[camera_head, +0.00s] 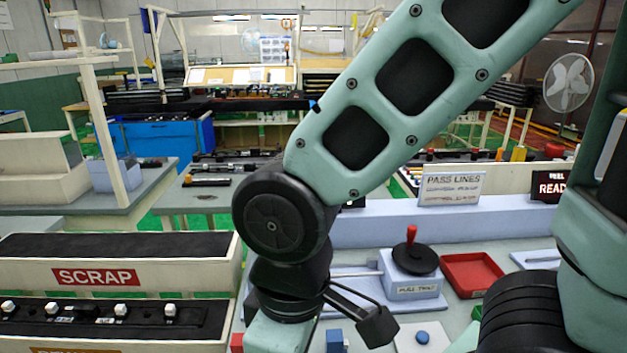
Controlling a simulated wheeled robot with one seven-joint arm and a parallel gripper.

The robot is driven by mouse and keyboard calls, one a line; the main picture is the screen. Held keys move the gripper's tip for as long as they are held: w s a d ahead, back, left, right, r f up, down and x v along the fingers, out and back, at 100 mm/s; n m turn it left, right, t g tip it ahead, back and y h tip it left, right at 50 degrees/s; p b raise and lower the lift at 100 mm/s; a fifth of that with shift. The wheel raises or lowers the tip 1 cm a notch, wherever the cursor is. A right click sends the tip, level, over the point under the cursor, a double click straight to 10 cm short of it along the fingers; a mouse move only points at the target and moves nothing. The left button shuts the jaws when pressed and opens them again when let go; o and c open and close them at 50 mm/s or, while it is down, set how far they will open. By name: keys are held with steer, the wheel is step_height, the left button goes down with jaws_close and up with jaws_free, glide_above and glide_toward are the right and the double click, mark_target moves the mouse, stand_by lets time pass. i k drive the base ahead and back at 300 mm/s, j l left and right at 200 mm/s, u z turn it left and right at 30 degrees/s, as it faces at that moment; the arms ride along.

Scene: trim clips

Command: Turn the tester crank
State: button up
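The tester is a pale blue box (413,288) with a label on its front that seems to read "PULL TEST". Its crank is a black round disc (415,261) on top with an upright red handle (411,235). A grey rod runs left from the box and passes behind my arm. My arm bends down to the left of the tester, apart from the crank. A black bracket of mine reaches toward the bottom middle. I cannot make out my gripper's fingers; the arm's end runs below the picture.
A red tray (471,274) stands right of the tester. A white plate with a blue knob (422,337) lies in front. Small red and blue blocks are near my arm. A SCRAP bin (180,246) is at left. A raised ledge behind carries a PASS LINES sign (452,186).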

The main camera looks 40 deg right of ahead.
mark_target(413, 257)
steer(key=z, duration=0.75)
